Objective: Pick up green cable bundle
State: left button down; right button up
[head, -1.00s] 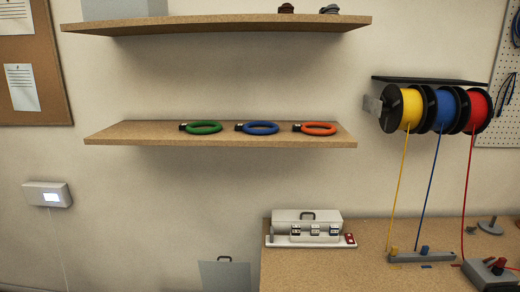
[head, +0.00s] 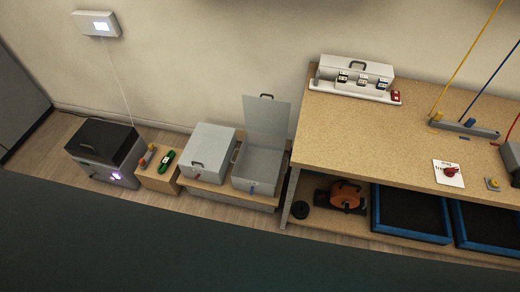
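The green cable bundle on the wall shelf is out of view now; the shelf itself is also out of view. A small dark green object with pale marks (head: 166,161) lies on a low wooden stand at the left, too small to identify. Neither of my grippers shows in the head view.
A wooden workbench (head: 400,138) fills the right, with a white box (head: 355,72) at its back and blue-rimmed trays (head: 410,234) below. Left of it stand an open grey box (head: 258,168), a closed one (head: 207,150) and a black-topped unit (head: 105,150). A dark area covers the bottom.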

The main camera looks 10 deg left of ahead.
aim_at(167, 161)
jog(key=u, duration=1.45)
jog(key=i+j+z, duration=0.3)
jog(key=i, duration=0.3)
jog(key=i+j+z, duration=0.25)
jog(key=i, duration=0.35)
jog(key=i+j+z, duration=0.3)
jog(key=i+j, duration=0.2)
